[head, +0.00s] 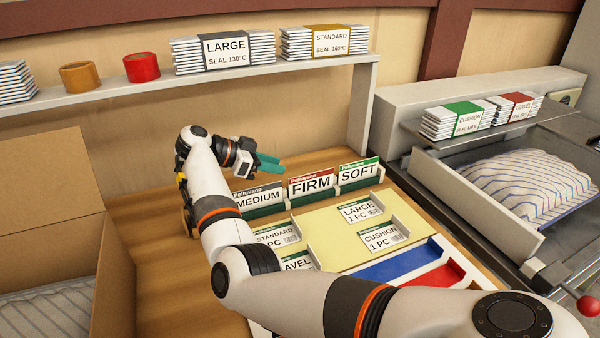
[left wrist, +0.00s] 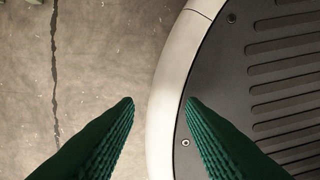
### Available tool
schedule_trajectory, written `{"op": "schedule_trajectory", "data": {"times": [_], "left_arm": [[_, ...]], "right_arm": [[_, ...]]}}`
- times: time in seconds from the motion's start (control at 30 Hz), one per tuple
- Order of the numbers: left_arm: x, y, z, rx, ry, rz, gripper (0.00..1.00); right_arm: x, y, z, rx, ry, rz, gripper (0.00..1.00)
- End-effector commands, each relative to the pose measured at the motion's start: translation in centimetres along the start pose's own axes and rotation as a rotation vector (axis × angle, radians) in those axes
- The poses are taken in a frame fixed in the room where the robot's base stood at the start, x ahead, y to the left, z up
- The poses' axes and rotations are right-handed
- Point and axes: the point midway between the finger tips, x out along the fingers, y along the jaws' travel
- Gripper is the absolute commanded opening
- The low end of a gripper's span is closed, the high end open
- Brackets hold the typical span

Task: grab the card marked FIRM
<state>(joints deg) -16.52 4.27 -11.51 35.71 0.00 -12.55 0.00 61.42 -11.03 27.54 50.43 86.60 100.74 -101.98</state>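The FIRM card (head: 312,184) has a red top band and stands upright in a green holder, between the MEDIUM card (head: 259,200) on its left and the SOFT card (head: 358,172) on its right. My right gripper (head: 279,165) has green fingers and is above the MEDIUM card, up and left of the FIRM card and apart from it. Its fingers lie almost in line in this view, so their gap is unclear. My left gripper (left wrist: 160,102) shows only in the left wrist view, with its green fingers apart and nothing between them, above the floor and my base.
A pale yellow board (head: 325,228) with LARGE, STANDARD and CUSHION cards lies in front of the holders. A shelf (head: 200,80) with labelled stacks runs behind. An open cardboard box (head: 60,235) stands at left.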

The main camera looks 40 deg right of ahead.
Motion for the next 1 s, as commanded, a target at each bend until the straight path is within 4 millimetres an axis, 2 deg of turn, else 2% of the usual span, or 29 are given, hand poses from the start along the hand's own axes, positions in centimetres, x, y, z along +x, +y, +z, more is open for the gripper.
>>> {"op": "schedule_trajectory", "data": {"times": [0.07,0.2,0.4,0.63,0.9,1.0], "left_arm": [[-0.1,0.0,-1.1,0.001,0.016,0.000,0.36],[-0.4,0.2,-1.6,0.002,0.024,0.002,0.36],[-0.6,0.4,-1.7,0.003,0.026,0.004,0.36],[-0.8,0.4,-1.5,0.002,0.023,0.004,0.36],[-1.2,0.4,-1.1,0.002,0.017,0.005,0.36],[-1.2,0.3,-1.1,0.001,0.016,0.004,0.36]], "right_arm": [[0.5,0.0,0.0,0.000,-0.001,-0.002,0.28],[2.7,-0.1,0.1,0.000,-0.002,-0.004,0.28],[5.9,-0.1,0.1,-0.001,-0.002,-0.002,0.28],[7.6,-0.3,0.1,0.000,-0.002,-0.002,0.28],[11.4,-0.9,0.1,0.000,-0.002,-0.002,0.28],[11.9,-0.9,0.0,-0.001,-0.001,-0.001,0.28]]}}
